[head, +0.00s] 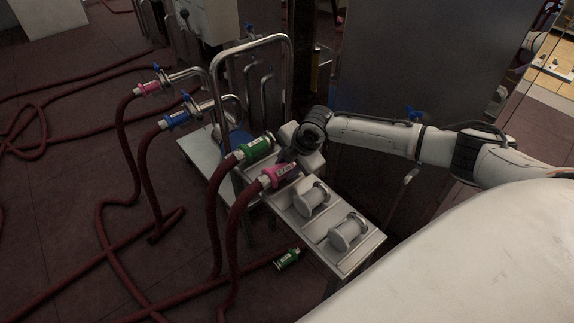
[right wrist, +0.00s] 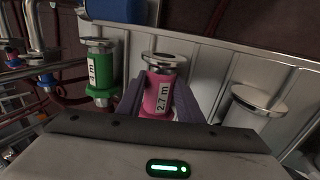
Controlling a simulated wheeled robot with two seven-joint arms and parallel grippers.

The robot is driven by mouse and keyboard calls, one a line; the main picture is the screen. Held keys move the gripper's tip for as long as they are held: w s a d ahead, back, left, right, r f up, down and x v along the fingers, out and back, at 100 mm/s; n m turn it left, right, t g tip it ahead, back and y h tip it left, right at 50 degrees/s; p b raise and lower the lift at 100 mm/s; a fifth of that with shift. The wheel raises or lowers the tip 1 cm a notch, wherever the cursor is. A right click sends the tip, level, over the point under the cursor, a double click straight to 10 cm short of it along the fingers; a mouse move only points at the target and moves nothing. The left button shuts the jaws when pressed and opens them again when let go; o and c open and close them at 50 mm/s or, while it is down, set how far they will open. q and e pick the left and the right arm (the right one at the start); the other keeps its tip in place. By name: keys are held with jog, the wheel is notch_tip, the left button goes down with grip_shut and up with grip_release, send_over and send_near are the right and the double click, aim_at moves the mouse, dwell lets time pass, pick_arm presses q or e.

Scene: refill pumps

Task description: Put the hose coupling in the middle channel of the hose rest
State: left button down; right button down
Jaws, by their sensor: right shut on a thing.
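My right gripper (head: 289,158) is shut on a pink hose coupling (head: 279,175) with a dark red hose trailing from its left end. The wrist view shows the same pink coupling (right wrist: 158,98), labelled 2.7 m, between the two fingers. It is over the pale tray-like hose rest (head: 322,240), between a green coupling (head: 257,148) and a white spool-shaped piece (head: 311,198). The green coupling, labelled 4 m, also shows in the wrist view (right wrist: 98,70). Whether the pink coupling touches the channel floor is hidden by the gripper. My left gripper is out of view.
A second white spool (head: 347,231) sits at the near end of the rest. Pink (head: 148,88) and blue (head: 175,120) couplings are on pipes at left. Red hoses cross the floor. A metal panel (head: 400,70) stands behind.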

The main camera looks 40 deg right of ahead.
aim_at(296, 186)
jog(key=c, duration=1.2)
grip_release()
jog(key=shift+o, duration=0.2)
jog(key=shift+s+f, duration=0.1)
jog(key=shift+f, duration=0.05)
jog(key=shift+s+f, duration=0.2)
jog(key=shift+s+r, duration=0.15)
jog(key=shift+r, duration=0.25)
jog(key=p+v, duration=0.2)
jog(key=v, duration=0.8)
jog(key=shift+w+r, duration=0.2)
jog(key=shift+w, duration=0.2)
